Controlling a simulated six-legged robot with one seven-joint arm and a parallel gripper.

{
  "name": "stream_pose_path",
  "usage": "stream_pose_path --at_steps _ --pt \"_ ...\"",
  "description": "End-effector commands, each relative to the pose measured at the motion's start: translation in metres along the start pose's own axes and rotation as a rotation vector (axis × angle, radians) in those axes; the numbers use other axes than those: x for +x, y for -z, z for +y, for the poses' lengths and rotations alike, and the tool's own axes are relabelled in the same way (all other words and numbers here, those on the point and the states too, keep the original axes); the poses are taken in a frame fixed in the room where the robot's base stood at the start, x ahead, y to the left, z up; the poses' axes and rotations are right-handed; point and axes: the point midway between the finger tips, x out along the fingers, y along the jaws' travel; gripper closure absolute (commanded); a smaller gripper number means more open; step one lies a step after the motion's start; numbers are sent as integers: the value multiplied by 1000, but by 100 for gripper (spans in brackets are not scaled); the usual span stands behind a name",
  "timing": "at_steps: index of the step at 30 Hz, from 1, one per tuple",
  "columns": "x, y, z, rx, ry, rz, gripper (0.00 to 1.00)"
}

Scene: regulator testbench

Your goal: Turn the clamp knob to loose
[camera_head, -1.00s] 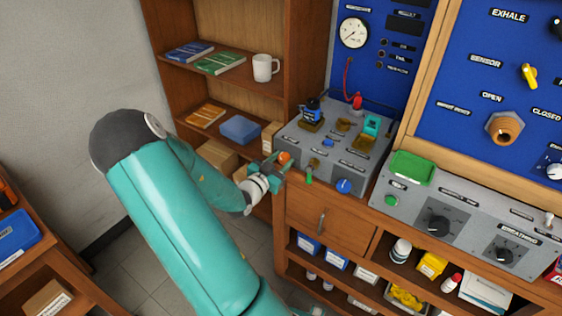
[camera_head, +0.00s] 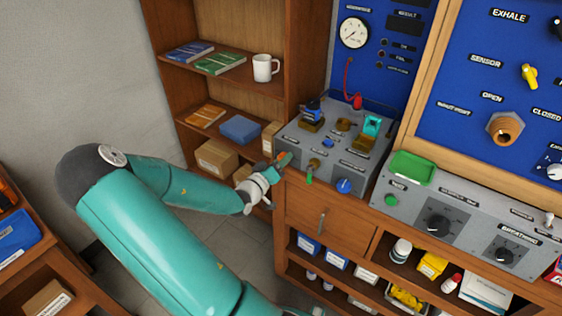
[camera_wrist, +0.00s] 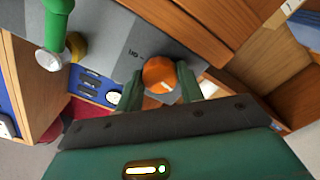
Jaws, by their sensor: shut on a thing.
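The clamp knob appears to be the round orange knob (camera_wrist: 160,75) on the end of the grey test box, seen between my fingers in the wrist view. In the head view my gripper (camera_head: 280,164) is at the left end of the grey box (camera_head: 318,172) and mostly hides the knob. In the wrist view my gripper (camera_wrist: 158,88) has one green finger on each side of the knob and is shut on it. Small lettering shows on the box beside the knob, too small to read.
A green-handled part (camera_wrist: 56,22) sticks out near my gripper; a blue knob (camera_head: 344,186) is on the box front. A shelf with a white mug (camera_head: 265,68) and boxes stands at left. A green tray (camera_head: 412,168) sits on the console at right.

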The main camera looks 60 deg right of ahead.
Motion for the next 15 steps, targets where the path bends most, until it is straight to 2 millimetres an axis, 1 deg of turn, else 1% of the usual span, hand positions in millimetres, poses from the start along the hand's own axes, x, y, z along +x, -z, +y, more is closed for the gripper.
stream_pose_path --at_steps 3,7,15 --pt "-1 0 -1 -79 2 1 85" --pt "-1 0 -1 -143 2 0 85" --pt "-1 -1 -1 -208 1 -1 85"
